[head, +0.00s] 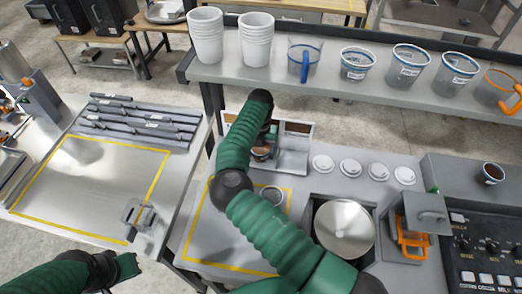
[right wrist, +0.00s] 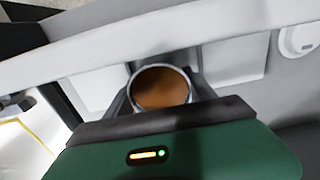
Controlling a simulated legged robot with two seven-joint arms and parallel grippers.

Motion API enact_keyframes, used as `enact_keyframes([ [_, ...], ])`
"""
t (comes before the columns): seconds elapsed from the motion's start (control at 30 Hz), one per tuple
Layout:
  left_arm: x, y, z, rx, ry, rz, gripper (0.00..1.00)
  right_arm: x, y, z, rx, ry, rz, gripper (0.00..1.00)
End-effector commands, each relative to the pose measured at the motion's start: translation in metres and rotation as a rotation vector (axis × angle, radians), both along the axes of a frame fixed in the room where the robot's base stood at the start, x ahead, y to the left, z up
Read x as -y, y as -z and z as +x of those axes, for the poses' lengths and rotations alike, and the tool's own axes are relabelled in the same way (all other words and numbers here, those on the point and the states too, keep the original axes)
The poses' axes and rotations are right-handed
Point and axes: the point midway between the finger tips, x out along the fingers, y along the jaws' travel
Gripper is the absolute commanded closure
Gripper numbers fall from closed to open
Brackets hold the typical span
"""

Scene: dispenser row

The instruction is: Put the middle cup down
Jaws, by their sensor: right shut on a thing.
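My right gripper (head: 264,136) is shut on a cup (head: 261,153) of brown liquid, at the small grey rack behind the counter. In the right wrist view the cup (right wrist: 161,88) sits upright between the dark fingers (right wrist: 160,103). What lies under the cup is hidden, so I cannot tell if it touches a surface. Another cup (head: 272,193) shows its rim beside my right forearm, inside the yellow-taped area. A third cup with dark contents (head: 491,173) stands on the machine at the right. My left gripper (head: 126,267) is low at the left; its jaws are unclear.
The grey rack (head: 291,158) has walls close to the held cup. White lids (head: 350,168) lie in a row to its right. A round metal basin (head: 344,228) is in front. A shelf (head: 330,88) with stacked cups and jugs runs above. The left table (head: 85,185) has clear room.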

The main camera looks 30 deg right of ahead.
Motion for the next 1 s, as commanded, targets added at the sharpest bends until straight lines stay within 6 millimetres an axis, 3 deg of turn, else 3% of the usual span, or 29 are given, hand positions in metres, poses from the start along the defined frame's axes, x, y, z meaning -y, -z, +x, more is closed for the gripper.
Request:
enact_keyframes([
  [0.2, 0.000, 0.004, 0.000, 0.000, 0.000, 0.000, 1.00, 0.005, 0.004, -0.001, 0.002, 0.002, 0.004, 0.92],
  [0.23, 0.000, 0.004, 0.000, 0.000, 0.000, 0.000, 1.00, 0.005, 0.004, -0.001, 0.000, 0.002, 0.004, 0.35],
  [0.4, 0.000, 0.003, 0.000, 0.000, 0.001, 0.000, 1.00, 0.004, 0.002, -0.001, 0.000, 0.002, 0.000, 0.15],
  [0.73, 0.000, 0.000, 0.000, 0.000, 0.000, 0.000, 1.00, 0.003, -0.007, 0.000, 0.002, 0.002, -0.001, 0.15],
  [0.83, 0.000, 0.002, 0.000, 0.000, 0.000, 0.000, 1.00, 0.003, -0.026, 0.000, 0.004, 0.001, -0.001, 0.15],
  [1.0, 0.000, -0.016, 0.000, 0.000, 0.000, 0.000, 1.00, 0.003, -0.066, -0.001, 0.001, 0.002, -0.002, 0.15],
])
